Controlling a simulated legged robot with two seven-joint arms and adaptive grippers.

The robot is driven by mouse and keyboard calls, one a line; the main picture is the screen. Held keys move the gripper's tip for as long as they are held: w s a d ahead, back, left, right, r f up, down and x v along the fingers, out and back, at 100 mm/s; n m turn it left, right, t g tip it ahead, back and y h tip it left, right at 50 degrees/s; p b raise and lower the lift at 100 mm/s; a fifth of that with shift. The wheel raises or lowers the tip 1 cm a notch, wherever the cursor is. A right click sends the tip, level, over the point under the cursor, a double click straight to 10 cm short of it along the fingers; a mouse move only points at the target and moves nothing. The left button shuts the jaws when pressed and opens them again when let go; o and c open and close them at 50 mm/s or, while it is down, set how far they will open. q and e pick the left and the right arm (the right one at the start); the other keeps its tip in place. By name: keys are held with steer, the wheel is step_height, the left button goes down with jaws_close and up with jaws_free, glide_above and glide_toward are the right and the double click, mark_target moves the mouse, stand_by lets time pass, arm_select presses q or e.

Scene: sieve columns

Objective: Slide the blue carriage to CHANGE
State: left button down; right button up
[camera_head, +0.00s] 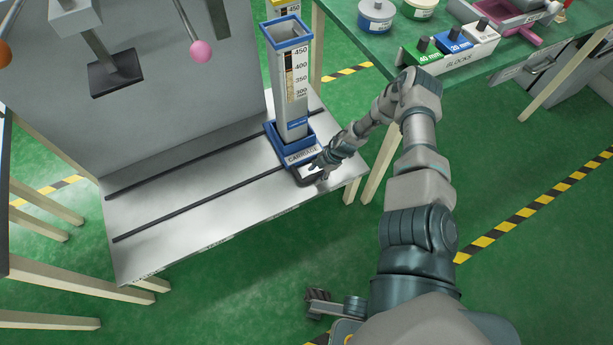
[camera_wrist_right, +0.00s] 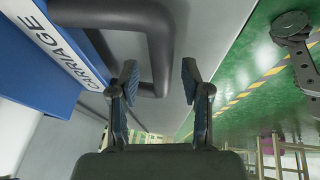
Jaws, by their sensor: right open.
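The blue carriage (camera_head: 297,156) stands at the right end of the metal table, on two dark slots, with a tall grey column on it. Its CARRIAGE label also shows on the blue block in the right wrist view (camera_wrist_right: 40,60). A dark looped handle (camera_wrist_right: 160,55) sticks out from its front. My right gripper (camera_head: 314,172) is at this handle. In the right wrist view its two fingers are apart, with the handle's outer bar between them and slightly beyond. No CHANGE mark is readable; small lettering on the table's front edge is too small.
The metal table (camera_head: 190,215) is clear left of the carriage along the slots. A grey upright panel (camera_head: 150,120) stands behind. A dark square plate (camera_head: 115,72) and a pink ball (camera_head: 200,51) hang at upper left. A green bench (camera_head: 345,20) with coloured blocks is at upper right.

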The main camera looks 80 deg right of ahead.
steer(key=shift+w+f, duration=0.15)
jaws_close()
